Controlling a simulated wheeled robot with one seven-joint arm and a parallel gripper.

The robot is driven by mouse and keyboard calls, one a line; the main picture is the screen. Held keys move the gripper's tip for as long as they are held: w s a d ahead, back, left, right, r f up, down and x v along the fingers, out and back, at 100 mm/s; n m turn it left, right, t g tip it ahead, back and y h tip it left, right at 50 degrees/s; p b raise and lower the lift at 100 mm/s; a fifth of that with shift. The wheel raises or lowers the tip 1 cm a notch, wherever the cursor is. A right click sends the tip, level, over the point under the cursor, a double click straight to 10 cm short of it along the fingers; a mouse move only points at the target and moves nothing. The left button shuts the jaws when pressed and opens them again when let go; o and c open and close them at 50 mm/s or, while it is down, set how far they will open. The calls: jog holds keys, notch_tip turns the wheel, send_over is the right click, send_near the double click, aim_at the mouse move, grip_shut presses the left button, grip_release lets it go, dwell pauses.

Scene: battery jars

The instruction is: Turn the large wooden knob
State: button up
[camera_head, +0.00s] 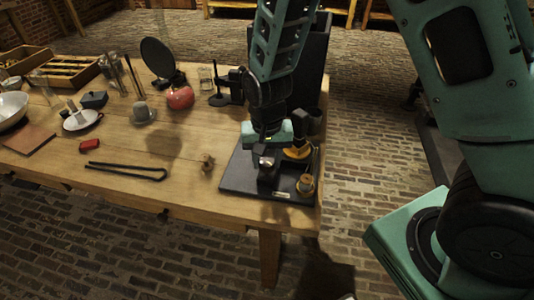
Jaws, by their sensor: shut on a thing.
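A wide wooden knob (298,152) with an orange-brown disc stands on the board just right of the fingers, partly covered by my gripper. A smaller wooden knob (306,186) stands at the board's front right, clear of the fingers. I cannot tell which part the fingers grip.
A dark upright box (316,62) stands behind the board. Black tongs (125,170), a small brown object (208,162), a red round pot (180,97) and a grey cup (142,112) are to the left on the wooden table (185,185). The table's right edge is close beside the board.

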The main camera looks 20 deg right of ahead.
aim_at(266, 162)
jog(key=m+p, duration=0.4)
jog(key=m, duration=0.3)
jog(key=shift+r, duration=0.2)
jog(key=m+p, duration=0.3)
jog(key=m, duration=0.1)
jog(key=shift+m, duration=0.3)
jog(key=shift+f+m+p, duration=0.1)
jog(key=shift+m+p, duration=0.55)
jog(key=shift+m, duration=0.65)
jog(key=shift+w, duration=0.1)
jog(key=o, duration=1)
notch_tip(266, 162, up, 17)
jog(key=shift+r+p, duration=0.15)
jog(key=shift+p, duration=0.8)
jog(key=shift+a, duration=0.1)
